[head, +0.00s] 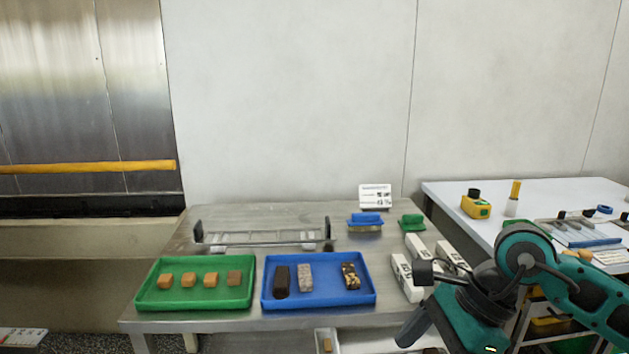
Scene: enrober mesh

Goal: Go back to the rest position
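My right arm comes in from the right, teal and black, bent over the right end of the steel table (215,327). Its dark end, with my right gripper (413,326), is at the table's front right, by the white boxes (402,274). The fingers do not show clearly, so I cannot tell whether they are open or shut. I see nothing held there. My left gripper is not in view. A green tray (244,298) holds several caramel-coloured pieces (188,280). A blue tray (327,301) beside it holds a dark bar (281,281), a speckled bar (305,277) and a nut-topped bar (351,276).
A wire mesh rack (262,237) stands behind the trays. A blue-topped block (365,221), a green one (411,222) and a small sign (375,195) are at the back. A second table (447,196) at right carries a yellow device (476,206) and tools, partly behind my arm.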

